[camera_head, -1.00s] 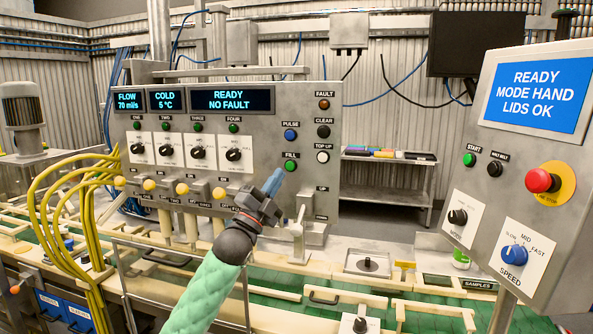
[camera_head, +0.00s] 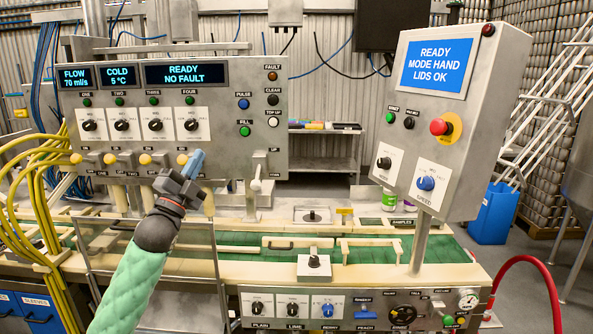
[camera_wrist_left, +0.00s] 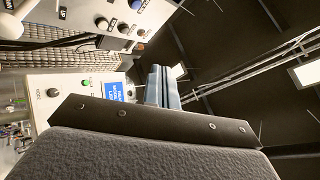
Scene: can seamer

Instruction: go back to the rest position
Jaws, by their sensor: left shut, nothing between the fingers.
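My left gripper (camera_head: 190,165) comes in from the lower left in the head view, with a green sleeve on the arm. Its blue fingers are shut with nothing between them and point up and to the right. They stand in front of the lower part of the filler panel (camera_head: 275,150), near the yellow knob under FOUR. I cannot tell whether they touch it. In the left wrist view the closed fingers (camera_wrist_left: 162,88) show against the dark ceiling, with the panels at the left and top. My right gripper is not in view.
The seamer panel (camera_head: 440,120) with its red emergency button (camera_head: 440,127) stands right of centre. A lower control panel (camera_head: 370,309) lines the front edge. Yellow hoses (camera_head: 40,200) hang at the left, and a red hose (camera_head: 530,262) curves at the right. Open floor shows at the right.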

